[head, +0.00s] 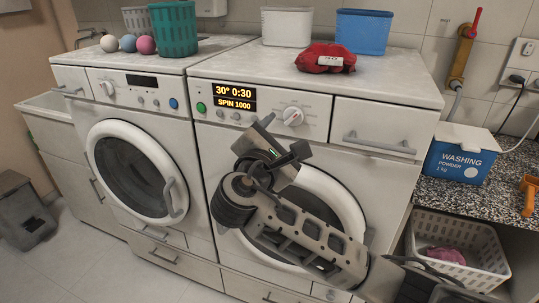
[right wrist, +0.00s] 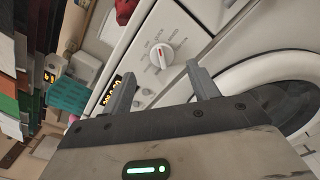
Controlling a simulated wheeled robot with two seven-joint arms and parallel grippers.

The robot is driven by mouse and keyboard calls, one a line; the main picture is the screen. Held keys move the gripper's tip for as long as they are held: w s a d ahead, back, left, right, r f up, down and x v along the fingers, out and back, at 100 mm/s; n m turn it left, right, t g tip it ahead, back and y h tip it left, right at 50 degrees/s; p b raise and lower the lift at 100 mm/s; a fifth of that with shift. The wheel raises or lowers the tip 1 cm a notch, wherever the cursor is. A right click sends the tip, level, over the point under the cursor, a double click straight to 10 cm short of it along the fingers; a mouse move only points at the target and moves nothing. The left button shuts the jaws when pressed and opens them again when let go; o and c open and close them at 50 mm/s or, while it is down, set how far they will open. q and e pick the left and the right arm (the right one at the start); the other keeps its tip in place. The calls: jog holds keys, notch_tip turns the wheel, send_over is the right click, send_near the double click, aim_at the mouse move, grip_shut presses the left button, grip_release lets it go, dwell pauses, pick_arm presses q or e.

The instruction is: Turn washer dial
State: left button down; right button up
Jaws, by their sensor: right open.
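The right washer (head: 262,150) has a white round dial (head: 292,116) with a red mark, right of a lit display (head: 234,98) reading "30° 0:30, SPIN 1000". My right gripper (head: 284,134) is open and empty, just below the dial in the head view. In the right wrist view the dial (right wrist: 161,55) shows beyond and between the two spread fingers of my right gripper (right wrist: 159,76), apart from them. A second washer (head: 135,140) on the left has its own dial (head: 107,89). My left gripper is not in view.
A drawer handle (head: 378,145) sticks out right of the dial, and the round door (head: 335,195) lies below behind my arm. A washing powder box (head: 461,153) stands at right.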

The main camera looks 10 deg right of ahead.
jog(key=v, duration=0.7)
jog(key=shift+s, duration=0.1)
jog(key=s+f+m+g+y, duration=0.25)
jog(key=f+y, duration=0.25)
jog(key=f, duration=0.7)
jog(key=s+f+m+g+y, duration=0.2)
jog(key=f+m+y, duration=0.15)
jog(key=f, duration=0.85)
jog(key=s+d+f+m+y, duration=0.2)
jog(key=s+f+m, duration=0.2)
jog(key=s+m, duration=0.2)
jog(key=s+d+f+m+y, duration=0.2)
jog(key=s+f+m, duration=0.3)
jog(key=s, duration=0.4)
jog(key=shift+d+m, duration=0.2)
jog(key=shift+m, duration=0.6)
jog(key=shift+y, duration=0.25)
